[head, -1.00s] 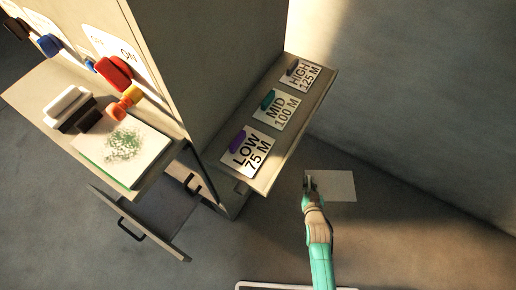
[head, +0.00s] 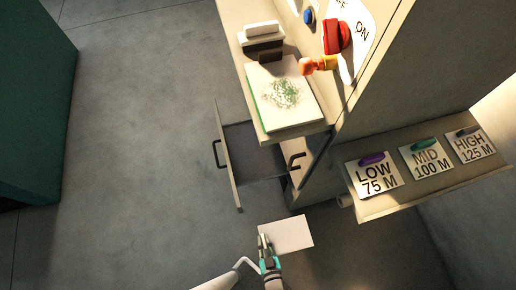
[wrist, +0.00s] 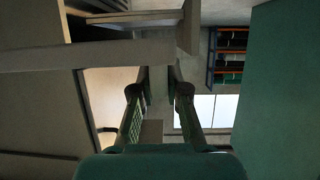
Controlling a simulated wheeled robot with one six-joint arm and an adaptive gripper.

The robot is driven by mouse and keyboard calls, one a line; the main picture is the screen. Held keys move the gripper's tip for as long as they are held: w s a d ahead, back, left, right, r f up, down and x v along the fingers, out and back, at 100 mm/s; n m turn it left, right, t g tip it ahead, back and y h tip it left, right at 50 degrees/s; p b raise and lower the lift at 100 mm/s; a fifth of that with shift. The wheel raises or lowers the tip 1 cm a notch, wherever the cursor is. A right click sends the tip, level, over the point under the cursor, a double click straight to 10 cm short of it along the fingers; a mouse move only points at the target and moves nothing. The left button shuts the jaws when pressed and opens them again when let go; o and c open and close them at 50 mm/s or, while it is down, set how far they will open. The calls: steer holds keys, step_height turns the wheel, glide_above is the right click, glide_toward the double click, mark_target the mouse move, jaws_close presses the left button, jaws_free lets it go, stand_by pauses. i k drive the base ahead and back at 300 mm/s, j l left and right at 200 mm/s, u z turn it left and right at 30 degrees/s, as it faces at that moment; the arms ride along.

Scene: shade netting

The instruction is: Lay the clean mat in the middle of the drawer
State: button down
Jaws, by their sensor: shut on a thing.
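The clean mat, a plain pale rectangle (head: 288,234), is held by its left edge in my gripper (head: 264,241) in the head view. My gripper is shut on it; its fingers also show in the wrist view (wrist: 164,90), where I cannot clearly make out the mat. The drawer (head: 229,165) is pulled open under the ledge, with a dark handle on its front. Its bare grey floor shows in part; the ledge hides the rest. The mat is apart from the drawer, below and right of it in the picture.
A white pad with green specks (head: 283,92) lies on the ledge above the drawer, beside a black-and-white block (head: 262,42) and an orange knobbed tool (head: 318,64). A side shelf holds LOW (head: 375,178), MID and HIGH cards. A dark green cabinet (head: 35,100) stands left; floor between is clear.

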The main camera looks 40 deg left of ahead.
mark_target(254, 147)
steer(key=i+j, duration=0.15)
steer(key=j, duration=0.2)
steer(key=i+j, duration=0.15)
steer(key=j, duration=0.2)
steer(key=i+j, duration=0.15)
steer(key=j, duration=0.2)
steer(key=i+j+z, duration=0.1)
steer(key=j, duration=0.25)
steer(key=i+j, duration=0.2)
steer(key=j, duration=0.15)
steer(key=i+j, duration=0.1)
steer(key=j, duration=0.3)
